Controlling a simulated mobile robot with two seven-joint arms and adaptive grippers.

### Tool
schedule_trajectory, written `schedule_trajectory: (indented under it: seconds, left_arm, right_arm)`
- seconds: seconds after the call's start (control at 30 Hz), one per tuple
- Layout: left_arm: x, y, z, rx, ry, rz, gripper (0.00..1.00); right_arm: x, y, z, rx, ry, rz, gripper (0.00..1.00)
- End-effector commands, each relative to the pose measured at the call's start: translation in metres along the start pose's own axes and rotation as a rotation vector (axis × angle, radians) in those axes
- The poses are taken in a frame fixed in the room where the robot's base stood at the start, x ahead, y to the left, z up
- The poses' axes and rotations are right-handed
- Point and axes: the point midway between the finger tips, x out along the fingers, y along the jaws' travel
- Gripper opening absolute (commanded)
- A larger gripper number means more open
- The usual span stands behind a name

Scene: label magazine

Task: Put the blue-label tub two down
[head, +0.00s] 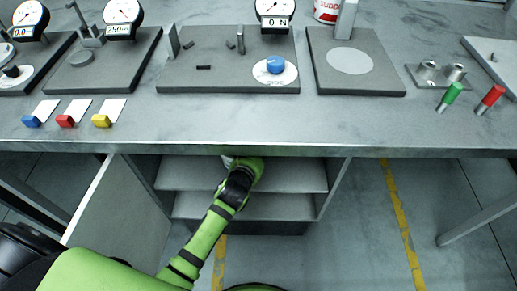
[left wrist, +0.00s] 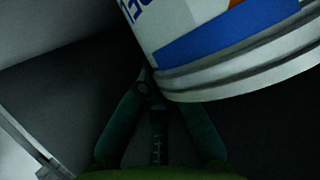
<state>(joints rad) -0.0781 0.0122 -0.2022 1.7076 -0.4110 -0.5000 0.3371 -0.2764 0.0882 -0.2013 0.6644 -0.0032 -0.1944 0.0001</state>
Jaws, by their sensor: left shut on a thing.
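The blue-label tub (left wrist: 225,40) fills the upper right of the left wrist view, white with a blue band and a pale ridged rim, and is tilted in that picture. My left gripper (left wrist: 168,98) is shut on it, with the dark fingers reaching up to the rim. In the head view my left arm reaches under the bench top into the open shelf cabinet, and the bench edge hides the fingers and the tub. An upper shelf (head: 291,174) and a lower shelf (head: 278,207) show beside and below the arm. My right gripper is out of view.
The cabinet door (head: 120,210) stands open at left. The bench top (head: 240,128) overhangs the shelves. Gauges, plates, coloured label blocks and a red-and-white tub (head: 326,11) stand on the bench. The visible parts of both shelves look bare.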

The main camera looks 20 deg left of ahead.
Motion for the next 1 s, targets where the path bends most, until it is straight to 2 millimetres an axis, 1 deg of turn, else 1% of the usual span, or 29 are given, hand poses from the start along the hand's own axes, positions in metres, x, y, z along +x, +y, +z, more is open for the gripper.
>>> schedule_trajectory:
  seconds: [0.03, 0.07, 0.1, 0.17, 0.3, 0.57, 0.6, 0.63, 0.67, 1.0]
  left_arm:
    - [0.01, -0.001, -0.005, 0.002, 0.003, -0.001, 0.0]
    - [0.014, -0.001, -0.007, 0.002, 0.002, -0.001, 0.0]
    - [0.016, 0.0, 0.002, 0.001, -0.004, 0.0, 0.0]
    - [0.017, 0.001, 0.008, -0.001, -0.004, 0.0, 0.0]
    - [0.018, 0.001, 0.009, 0.0, 0.0, 0.0, 0.0]
    - [0.018, 0.001, 0.011, -0.001, 0.0, 0.0, 0.0]
    - [0.018, 0.001, 0.011, -0.001, 0.0, 0.0, 0.16]
    - [0.018, 0.001, 0.011, -0.001, 0.0, 0.0, 0.28]
    - [0.018, 0.001, 0.011, -0.001, 0.0, 0.0, 0.32]
    - [0.017, 0.001, 0.009, 0.0, 0.0, 0.0, 0.32]
  right_arm:
    - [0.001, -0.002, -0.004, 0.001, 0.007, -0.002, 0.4]
    - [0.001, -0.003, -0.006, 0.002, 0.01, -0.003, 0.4]
    - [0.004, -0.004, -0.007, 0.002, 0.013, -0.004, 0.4]
    - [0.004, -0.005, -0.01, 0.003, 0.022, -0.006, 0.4]
    - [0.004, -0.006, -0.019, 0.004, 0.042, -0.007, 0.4]
    - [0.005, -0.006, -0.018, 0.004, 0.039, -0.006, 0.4]
    - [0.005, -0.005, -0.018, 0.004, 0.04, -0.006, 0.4]
    - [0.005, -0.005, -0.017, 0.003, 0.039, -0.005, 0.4]
    - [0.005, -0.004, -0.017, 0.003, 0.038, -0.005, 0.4]
    - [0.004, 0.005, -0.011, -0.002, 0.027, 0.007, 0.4]
